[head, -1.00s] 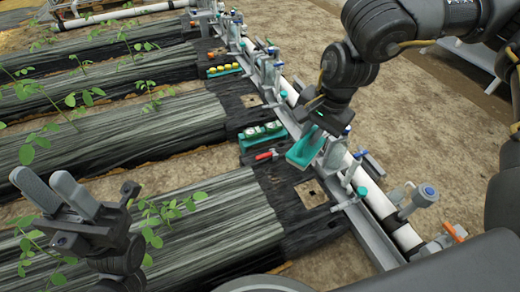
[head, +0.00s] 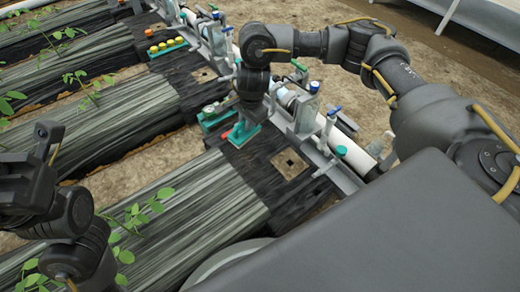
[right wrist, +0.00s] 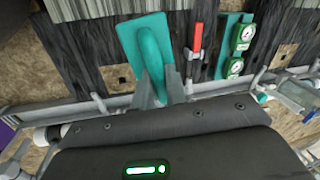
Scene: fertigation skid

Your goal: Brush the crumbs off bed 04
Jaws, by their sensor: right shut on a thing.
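My right gripper (head: 252,108) is shut on a teal tool (head: 245,134), a flat plate with a raised grip. In the right wrist view the tool (right wrist: 146,45) extends forward from the fingers (right wrist: 160,88). It is over the black end of the nearest bed (head: 262,172); I cannot tell whether it touches. That end has a tan square patch (head: 290,162) with a dark hole. No bed number is readable, and I cannot make out crumbs. My left gripper (head: 46,140) is at the left edge, over the beds; its jaw gap is hidden.
A red-handled tool (right wrist: 197,45) lies right beside the teal tool. A teal holder with two gauges (right wrist: 240,45) is next to it. A white pipe with valves and blue-topped fittings (head: 335,110) runs along the bed ends. Seedlings (head: 135,215) stand on the beds.

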